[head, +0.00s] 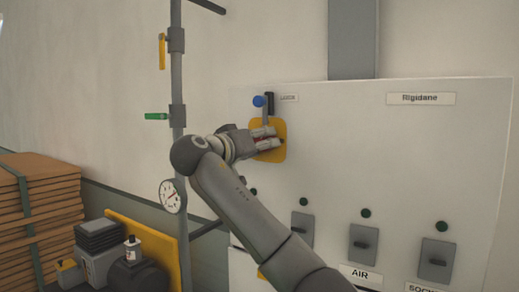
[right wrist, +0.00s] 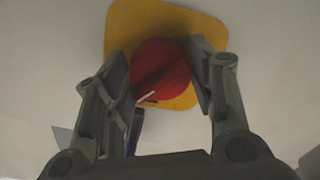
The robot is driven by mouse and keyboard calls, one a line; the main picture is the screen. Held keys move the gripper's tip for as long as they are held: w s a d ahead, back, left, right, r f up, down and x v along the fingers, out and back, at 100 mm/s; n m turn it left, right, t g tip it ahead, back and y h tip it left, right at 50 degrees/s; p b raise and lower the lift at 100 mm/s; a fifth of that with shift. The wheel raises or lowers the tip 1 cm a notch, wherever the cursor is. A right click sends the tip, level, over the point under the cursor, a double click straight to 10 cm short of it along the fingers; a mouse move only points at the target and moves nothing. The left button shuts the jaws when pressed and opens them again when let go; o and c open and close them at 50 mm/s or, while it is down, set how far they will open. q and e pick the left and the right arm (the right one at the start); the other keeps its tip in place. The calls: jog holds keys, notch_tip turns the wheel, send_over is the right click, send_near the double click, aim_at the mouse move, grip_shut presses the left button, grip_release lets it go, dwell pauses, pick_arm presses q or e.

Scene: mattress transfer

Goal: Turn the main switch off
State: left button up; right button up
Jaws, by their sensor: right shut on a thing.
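The main switch is a red rotary knob (right wrist: 160,70) on a yellow plate (right wrist: 205,30), with a white mark on its face in the right wrist view. In the head view the yellow plate (head: 276,155) is on the upper left of a white panel, and the knob is mostly hidden by my gripper. My right gripper (right wrist: 164,65) has one finger on each side of the knob and is shut on it. It also shows at the plate in the head view (head: 268,140). My left gripper is in neither view.
A blue button (head: 258,100) and a black handle (head: 269,103) sit just above the plate. Grey switches (head: 362,243) line the lower panel. A grey pipe (head: 177,60) with yellow and green valve levers and a gauge (head: 172,196) stand left of my arm.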

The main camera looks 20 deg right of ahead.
jog(key=shift+n, duration=0.3)
jog(key=o, duration=1)
jog(key=shift+o, duration=0.2)
jog(key=v, duration=1.2)
